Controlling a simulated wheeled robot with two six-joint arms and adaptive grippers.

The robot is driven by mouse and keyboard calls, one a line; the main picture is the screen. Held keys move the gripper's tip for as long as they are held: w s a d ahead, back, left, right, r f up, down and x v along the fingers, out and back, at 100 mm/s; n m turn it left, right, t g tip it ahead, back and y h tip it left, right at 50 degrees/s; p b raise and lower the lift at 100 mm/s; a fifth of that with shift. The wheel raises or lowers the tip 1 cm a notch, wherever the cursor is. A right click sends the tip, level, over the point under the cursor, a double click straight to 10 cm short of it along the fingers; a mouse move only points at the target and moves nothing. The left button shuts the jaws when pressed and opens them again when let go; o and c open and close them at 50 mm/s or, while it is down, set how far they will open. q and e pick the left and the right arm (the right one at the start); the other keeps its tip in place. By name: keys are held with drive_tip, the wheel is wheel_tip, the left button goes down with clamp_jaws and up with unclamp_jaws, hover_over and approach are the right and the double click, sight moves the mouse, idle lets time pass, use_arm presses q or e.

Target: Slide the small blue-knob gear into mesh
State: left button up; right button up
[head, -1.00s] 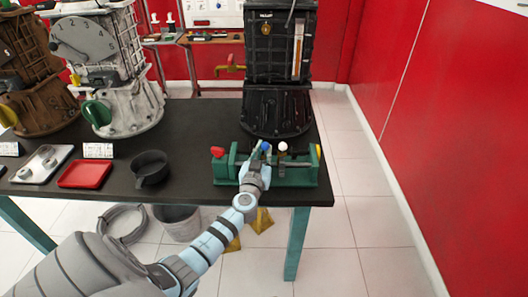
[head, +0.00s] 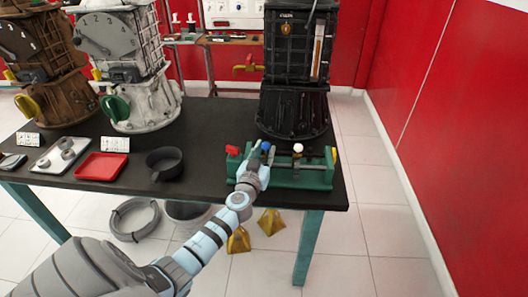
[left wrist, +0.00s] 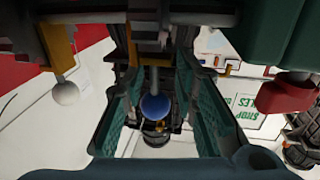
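The green gear fixture (head: 290,178) stands near the front right of the dark table. The blue knob (head: 266,146) stands upright on it, between the red knob (head: 232,150) on the left and the white knob (head: 298,148) on the right. My left gripper (head: 263,158) is at the blue knob. In the left wrist view the blue knob (left wrist: 155,107) lies between the two open teal fingers (left wrist: 158,112), closer to the left one; I cannot tell if they touch. The white knob (left wrist: 66,92) is left there, the red knob (left wrist: 287,95) right. My right gripper is out of view.
A black housing (head: 293,75) stands right behind the fixture. A black pan (head: 165,163), a red tray (head: 101,166) and a grey tray (head: 57,155) lie to the left. The table's front edge is close under my left arm.

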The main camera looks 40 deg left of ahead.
use_arm(q)
drive_tip(key=shift+r, duration=0.1)
drive_tip(key=v, duration=1.2)
